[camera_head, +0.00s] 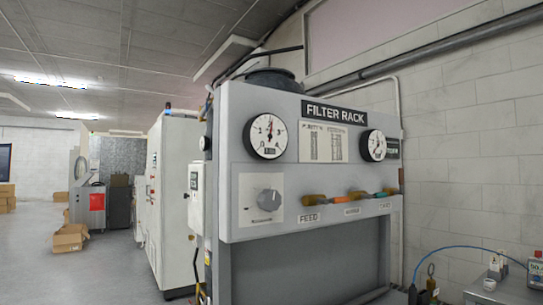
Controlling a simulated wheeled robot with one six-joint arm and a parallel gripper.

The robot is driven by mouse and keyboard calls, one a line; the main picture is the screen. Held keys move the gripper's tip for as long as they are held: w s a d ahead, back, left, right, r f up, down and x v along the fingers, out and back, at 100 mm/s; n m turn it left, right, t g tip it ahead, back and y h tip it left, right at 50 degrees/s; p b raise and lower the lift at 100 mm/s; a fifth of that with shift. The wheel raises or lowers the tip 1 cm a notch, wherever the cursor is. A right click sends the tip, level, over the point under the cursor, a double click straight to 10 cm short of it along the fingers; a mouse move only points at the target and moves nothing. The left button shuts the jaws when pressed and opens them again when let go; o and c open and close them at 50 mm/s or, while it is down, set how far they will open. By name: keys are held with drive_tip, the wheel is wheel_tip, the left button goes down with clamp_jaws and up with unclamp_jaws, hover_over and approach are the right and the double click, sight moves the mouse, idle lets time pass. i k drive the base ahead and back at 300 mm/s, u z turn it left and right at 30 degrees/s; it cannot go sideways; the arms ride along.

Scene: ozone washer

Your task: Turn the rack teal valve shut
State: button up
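The filter rack (250,100) is a grey cabinet panel with a black "FILTER RACK" sign. Along its lower right edge is a row of small valves with amber and orange handles. The left valve (314,200) stands above a "FEED" label. A middle valve (358,196) and a right valve (387,192) stand above labels too small to read surely. Small teal-green parts show in this row, but I cannot tell surely which valve they belong to. The handles appear to lie roughly sideways along the panel. My gripper is not in view.
The panel carries two round gauges, left (268,136) and right (373,145), and a grey knob (269,199). A grey table (500,291) with small items and a blue hose stands at the lower right. White cabinets (172,200) stand left; open floor (105,270) lies beyond.

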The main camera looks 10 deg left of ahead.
sight(378, 195)
drive_tip(key=u, duration=0.45)
drive_tip(key=k, duration=0.55)
drive_tip(key=u, duration=0.9)
drive_tip(key=i, duration=1.25)
drive_tip(key=z, duration=0.9)
